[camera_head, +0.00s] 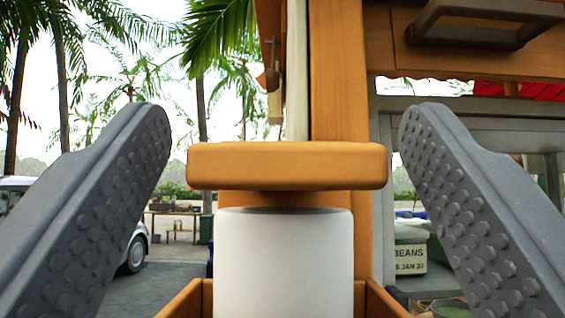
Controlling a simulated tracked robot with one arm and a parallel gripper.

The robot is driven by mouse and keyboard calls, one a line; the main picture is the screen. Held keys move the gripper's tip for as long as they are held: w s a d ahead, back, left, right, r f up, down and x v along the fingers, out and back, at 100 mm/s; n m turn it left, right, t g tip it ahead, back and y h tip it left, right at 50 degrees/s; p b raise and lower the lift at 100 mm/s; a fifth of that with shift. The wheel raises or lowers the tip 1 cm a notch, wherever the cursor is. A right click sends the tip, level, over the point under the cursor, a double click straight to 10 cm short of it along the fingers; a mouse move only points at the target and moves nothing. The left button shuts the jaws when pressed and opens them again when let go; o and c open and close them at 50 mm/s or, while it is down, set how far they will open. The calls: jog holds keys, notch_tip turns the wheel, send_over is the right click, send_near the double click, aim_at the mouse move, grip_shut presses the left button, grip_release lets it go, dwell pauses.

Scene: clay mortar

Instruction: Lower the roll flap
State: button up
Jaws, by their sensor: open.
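My gripper (284,118) is open, with one studded grey finger at each side of the view. Between the fingers, nearer the middle, is a wide orange wooden bar (287,166). It lies level above a white cylinder (284,265), and neither finger touches it. I cannot tell whether the bar is joined to the cylinder. I cannot tell for sure which part is the roll flap. A pale cream vertical strip (297,70) runs beside the wooden post (339,75) above the bar; its lower end is hidden.
A dark brown handle (487,22) sits on a wooden panel at the upper right. Low wooden walls (388,302) flank the cylinder. A box marked BEANS (410,258) stands at the right behind. A parked car (137,250) and palms are at the left, far off.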

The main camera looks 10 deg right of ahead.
jog(key=b+v, duration=0.8)
jog(key=v, duration=0.5)
jog(key=shift+f, duration=0.3)
jog(key=shift+s+a, duration=0.1)
jog(key=w+r+n+g+y, duration=0.3)
jog(key=w+r+g+y, duration=0.25)
jog(key=r+y, duration=0.25)
jog(key=s+d+r+g+h, duration=0.1)
jog(key=s+d+r+g, duration=0.15)
jog(key=s+d, duration=0.25)
jog(key=s+d+r+g+h, duration=0.1)
jog(key=s+d+g, duration=0.25)
jog(key=s, duration=0.25)
notch_tip(320, 180, up, 11)
jog(key=d+p, duration=0.1)
jog(key=p, duration=0.9)
jog(key=shift+p, duration=0.3)
jog(key=shift+s, duration=0.15)
